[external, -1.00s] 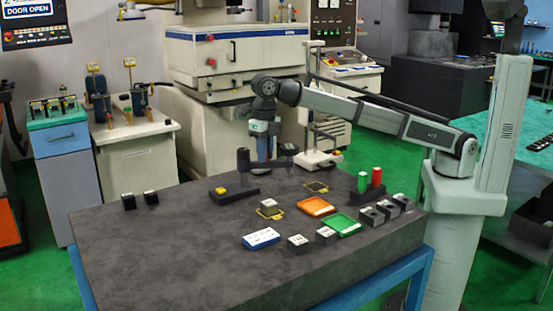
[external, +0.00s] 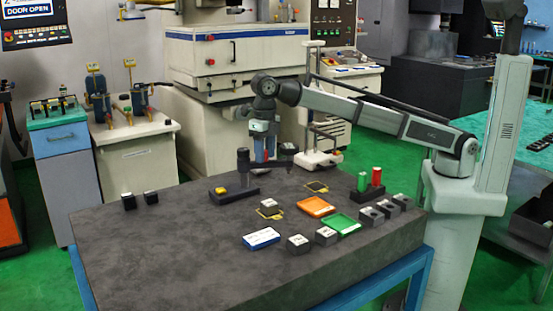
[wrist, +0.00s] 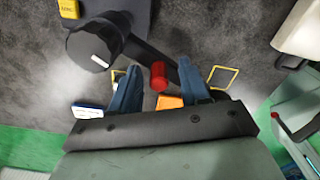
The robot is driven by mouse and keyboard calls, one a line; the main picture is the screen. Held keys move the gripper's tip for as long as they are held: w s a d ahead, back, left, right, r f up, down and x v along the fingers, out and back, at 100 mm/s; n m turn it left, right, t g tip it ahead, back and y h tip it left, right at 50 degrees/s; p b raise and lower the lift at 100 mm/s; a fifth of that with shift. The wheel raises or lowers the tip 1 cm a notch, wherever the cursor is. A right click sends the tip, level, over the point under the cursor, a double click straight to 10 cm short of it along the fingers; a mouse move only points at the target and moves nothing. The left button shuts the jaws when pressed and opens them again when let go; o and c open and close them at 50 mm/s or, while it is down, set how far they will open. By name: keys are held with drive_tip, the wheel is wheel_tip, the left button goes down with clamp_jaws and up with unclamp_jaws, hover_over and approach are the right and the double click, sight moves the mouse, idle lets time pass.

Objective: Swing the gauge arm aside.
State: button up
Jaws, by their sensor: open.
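The gauge stand has a black base with a yellow block (external: 221,191) and a thick dark post (external: 243,162). In the wrist view the post (wrist: 92,48) is at upper left. The dark gauge arm (wrist: 148,55) runs from it to the right, towards the space between my fingers. A red knob (wrist: 158,76) shows between the fingertips, apart from both. My gripper (external: 264,158) is open, pointing down just right of the post. In the wrist view its blue fingers (wrist: 160,78) are spread. Whether they touch the arm cannot be told.
An orange tray (external: 315,206), a green tray (external: 342,224), a blue-and-white box (external: 261,238) and several dark blocks (external: 298,244) lie in front. Red (external: 377,177) and green cylinders stand at right. The left of the dark tabletop (external: 160,240) is mostly clear.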

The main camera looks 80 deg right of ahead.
wheel_tip(320, 180, up, 12)
idle(0.7)
drive_tip(key=shift+w, duration=0.1)
